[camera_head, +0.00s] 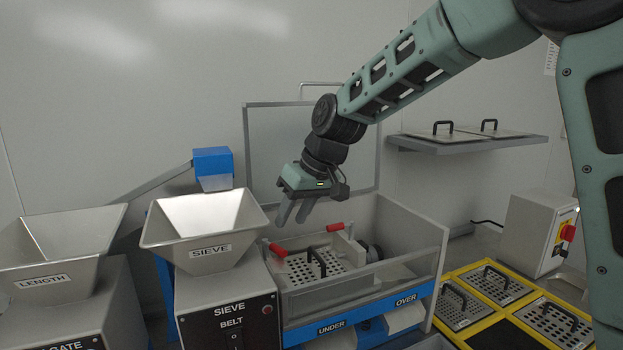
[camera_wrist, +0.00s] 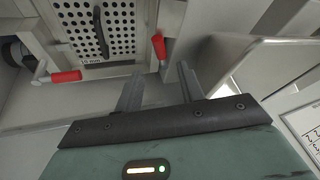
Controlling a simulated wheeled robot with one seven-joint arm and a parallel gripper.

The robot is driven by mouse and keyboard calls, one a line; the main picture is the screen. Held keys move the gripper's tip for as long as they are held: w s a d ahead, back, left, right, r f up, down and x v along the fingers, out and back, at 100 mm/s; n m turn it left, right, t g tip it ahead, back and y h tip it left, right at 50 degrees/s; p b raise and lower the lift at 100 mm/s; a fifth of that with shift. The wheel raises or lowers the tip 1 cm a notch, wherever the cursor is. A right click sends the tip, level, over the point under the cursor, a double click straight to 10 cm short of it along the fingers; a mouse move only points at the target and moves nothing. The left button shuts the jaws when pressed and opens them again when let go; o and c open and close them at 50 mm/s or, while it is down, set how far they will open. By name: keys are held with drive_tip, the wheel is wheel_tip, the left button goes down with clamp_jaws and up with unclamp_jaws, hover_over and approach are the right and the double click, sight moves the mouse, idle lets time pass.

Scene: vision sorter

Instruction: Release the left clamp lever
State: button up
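The left clamp lever (camera_head: 277,249) has a red grip and sits at the left wall of the sorter box, beside the sieve hopper. In the wrist view the left clamp lever (camera_wrist: 158,46) lies just ahead of the gap between my fingers. The right clamp lever (camera_head: 335,227), also red-gripped, is farther back; it shows at the left of the wrist view (camera_wrist: 65,76). Between them lies a perforated sieve plate (camera_head: 300,272) with a black handle (camera_head: 316,262). My gripper (camera_head: 292,221) is open and empty, above and apart from the levers.
The SIEVE hopper (camera_head: 207,232) stands close left of the box. The box's clear front panel (camera_head: 372,292) rises at the front. Yellow-framed trays of sieve plates (camera_head: 500,284) and a control box with a red button (camera_head: 538,235) stand to the right. Above the box is open air.

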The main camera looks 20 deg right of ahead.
drive_tip(key=v, duration=1)
